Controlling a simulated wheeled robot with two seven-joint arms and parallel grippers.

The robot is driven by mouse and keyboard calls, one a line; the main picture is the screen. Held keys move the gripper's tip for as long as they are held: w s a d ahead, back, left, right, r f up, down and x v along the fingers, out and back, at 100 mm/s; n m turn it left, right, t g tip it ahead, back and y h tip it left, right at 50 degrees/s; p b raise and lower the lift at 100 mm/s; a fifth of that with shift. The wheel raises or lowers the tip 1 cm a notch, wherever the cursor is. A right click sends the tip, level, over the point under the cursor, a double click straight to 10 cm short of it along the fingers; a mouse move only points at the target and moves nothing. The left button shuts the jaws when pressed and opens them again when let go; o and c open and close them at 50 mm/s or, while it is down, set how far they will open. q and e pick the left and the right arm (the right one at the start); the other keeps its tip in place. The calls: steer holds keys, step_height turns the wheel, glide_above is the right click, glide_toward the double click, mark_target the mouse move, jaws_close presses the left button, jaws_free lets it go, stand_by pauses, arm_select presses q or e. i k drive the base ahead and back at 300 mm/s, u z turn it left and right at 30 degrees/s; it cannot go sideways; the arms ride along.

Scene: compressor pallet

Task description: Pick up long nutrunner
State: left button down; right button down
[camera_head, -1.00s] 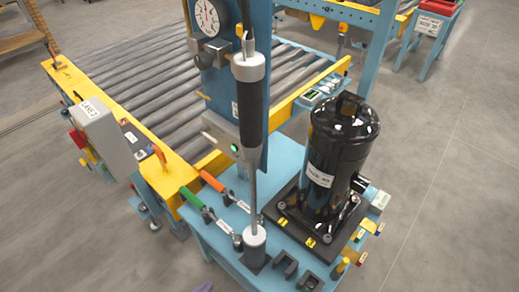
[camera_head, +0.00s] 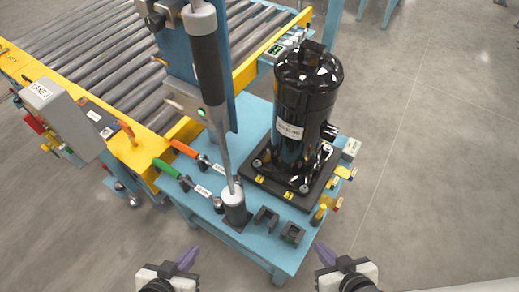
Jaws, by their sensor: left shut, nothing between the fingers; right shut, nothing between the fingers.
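The long nutrunner (camera_head: 208,75) stands upright with a slight tilt in the head view. It has a black grip, a silver collar and a thin grey shaft running down into a dark holder (camera_head: 236,211) on the blue table. My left gripper (camera_head: 188,255) is at the bottom, in front of the table and below the holder, shut and empty. My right gripper (camera_head: 320,248) is at the bottom, by the table's front right corner, also shut and empty. Neither gripper touches the nutrunner.
A black compressor (camera_head: 305,110) stands on a dark pallet right of the nutrunner. Green-handled (camera_head: 165,168) and orange-handled (camera_head: 184,149) tools lie left of it. Two small dark brackets (camera_head: 266,219) sit at the table's front. A roller conveyor (camera_head: 110,70) lies behind. The floor at right is clear.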

mark_target(199, 17)
steer(key=u, duration=0.35)
steer(key=k, duration=1)
steer(key=z, duration=0.5)
steer(key=i, duration=0.5)
